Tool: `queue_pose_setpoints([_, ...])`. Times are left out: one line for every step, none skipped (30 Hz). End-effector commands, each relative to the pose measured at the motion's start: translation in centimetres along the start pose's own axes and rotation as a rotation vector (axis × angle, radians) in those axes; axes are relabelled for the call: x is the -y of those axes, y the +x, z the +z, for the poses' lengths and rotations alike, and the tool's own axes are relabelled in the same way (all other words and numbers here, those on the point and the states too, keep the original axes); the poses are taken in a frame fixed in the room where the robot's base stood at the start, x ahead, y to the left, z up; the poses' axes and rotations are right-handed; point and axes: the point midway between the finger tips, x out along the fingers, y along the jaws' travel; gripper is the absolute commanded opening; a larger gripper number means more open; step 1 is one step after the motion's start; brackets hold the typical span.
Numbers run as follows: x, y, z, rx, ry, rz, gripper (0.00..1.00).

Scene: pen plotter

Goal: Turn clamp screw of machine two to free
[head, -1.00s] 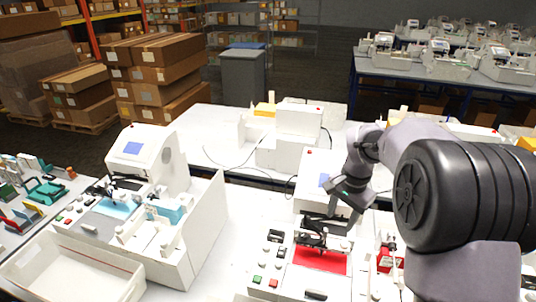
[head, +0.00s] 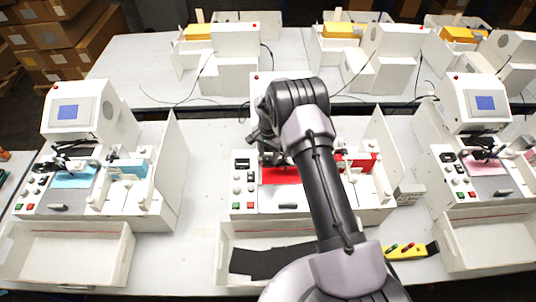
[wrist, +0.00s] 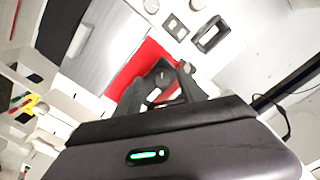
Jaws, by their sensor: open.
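The middle machine (head: 245,215) has a red bed (head: 281,175) and a white body; I take it to be machine two. My arm crosses in front of it and hides much of its pen carriage. My gripper (head: 268,150) is over the back of the red bed, its fingertips partly hidden. In the wrist view my gripper (wrist: 160,92) is open above the red bed (wrist: 140,62).
Similar machines stand left, with a blue bed (head: 75,178), and right, with a pink bed (head: 487,168). More machines stand on the table behind.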

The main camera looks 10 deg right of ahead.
Motion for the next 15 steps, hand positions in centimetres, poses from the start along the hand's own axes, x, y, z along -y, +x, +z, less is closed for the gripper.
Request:
queue_pose_setpoints([-0.01,0.41,0.02,0.000,0.000,0.000,0.47])
queue_pose_setpoints([-0.02,0.63,0.03,0.000,0.000,0.000,0.47])
queue_pose_setpoints([-0.01,0.82,0.03,0.000,0.000,0.000,0.47])
queue_pose_setpoints([0.00,0.91,0.02,0.000,0.000,0.000,0.47])
queue_pose_setpoints([0.01,0.97,0.01,0.000,0.000,-0.001,0.47])
queue_pose_setpoints([0.02,1.02,0.00,-0.001,0.000,-0.001,0.47])
queue_pose_setpoints([0.02,1.03,0.00,-0.001,0.000,-0.001,0.47])
queue_pose_setpoints([0.02,1.03,0.00,-0.001,0.000,-0.001,0.47])
queue_pose_setpoints([0.02,1.03,0.00,-0.001,0.000,-0.001,0.47])
queue_pose_setpoints([0.02,1.02,0.00,-0.001,0.000,-0.001,0.47])
queue_pose_setpoints([0.01,1.02,0.00,0.000,0.000,-0.001,0.47])
queue_pose_setpoints([0.01,1.01,0.00,0.000,0.000,-0.001,0.45])
queue_pose_setpoints([0.01,1.01,0.01,0.000,0.000,-0.001,0.39])
queue_pose_setpoints([0.01,1.01,0.01,0.000,0.000,-0.001,0.33])
queue_pose_setpoints([0.01,1.00,0.01,0.000,0.000,-0.001,0.25])
